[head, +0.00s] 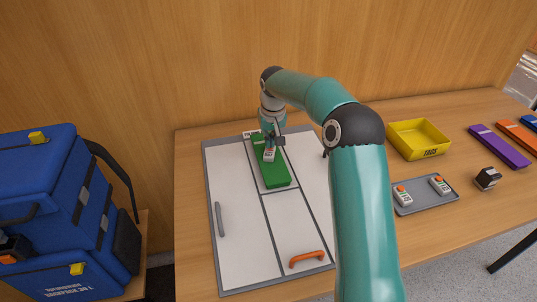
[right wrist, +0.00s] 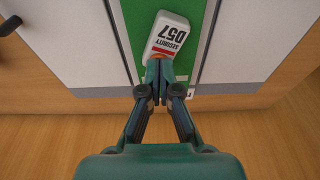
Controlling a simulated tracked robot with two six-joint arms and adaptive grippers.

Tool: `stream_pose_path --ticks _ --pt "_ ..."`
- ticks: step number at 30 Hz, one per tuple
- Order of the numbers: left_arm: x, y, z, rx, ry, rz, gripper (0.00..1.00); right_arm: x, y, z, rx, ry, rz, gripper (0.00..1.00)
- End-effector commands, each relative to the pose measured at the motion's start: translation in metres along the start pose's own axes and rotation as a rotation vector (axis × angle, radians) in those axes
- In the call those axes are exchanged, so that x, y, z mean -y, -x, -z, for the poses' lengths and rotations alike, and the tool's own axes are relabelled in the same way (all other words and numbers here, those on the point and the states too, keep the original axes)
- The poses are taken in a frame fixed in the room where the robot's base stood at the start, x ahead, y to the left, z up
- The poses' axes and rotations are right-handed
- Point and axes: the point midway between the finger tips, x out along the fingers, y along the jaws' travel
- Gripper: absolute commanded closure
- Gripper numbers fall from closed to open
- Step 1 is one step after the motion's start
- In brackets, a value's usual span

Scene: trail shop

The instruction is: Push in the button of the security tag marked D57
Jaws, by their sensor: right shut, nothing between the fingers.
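The white security tag marked D57 (right wrist: 168,36) lies on a long green item (head: 272,174) on the white panelled board. It also shows in the head view (head: 269,155), small, near the green item's far end. In the right wrist view a sliver of its orange button (right wrist: 160,57) shows at the end close to my fingers. My right gripper (right wrist: 157,72) is shut and empty, with its fingertips at that button end. The fingertips hide most of the button, so I cannot tell whether they touch it or whether it is in. My left gripper is not in view.
The board (head: 230,275) carries a grey handle (head: 220,219) and an orange handle (head: 306,259). A grey tray (head: 424,199) with two other tags, a yellow bin (head: 418,140) and a small black-and-white object (head: 487,178) stand right of my arm. A blue bag (head: 60,210) is at left.

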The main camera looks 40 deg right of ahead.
Motion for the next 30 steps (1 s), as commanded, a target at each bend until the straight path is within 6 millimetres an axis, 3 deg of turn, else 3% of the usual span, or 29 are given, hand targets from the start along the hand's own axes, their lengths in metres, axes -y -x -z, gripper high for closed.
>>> stream_pose_path --ticks 13,30 --pt "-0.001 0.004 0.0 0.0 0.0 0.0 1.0 0.0 0.001 -0.002 0.01 0.001 -0.001 1.0" --pt "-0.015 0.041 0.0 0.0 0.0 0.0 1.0 0.0 0.048 0.009 0.005 0.001 0.0 1.0"
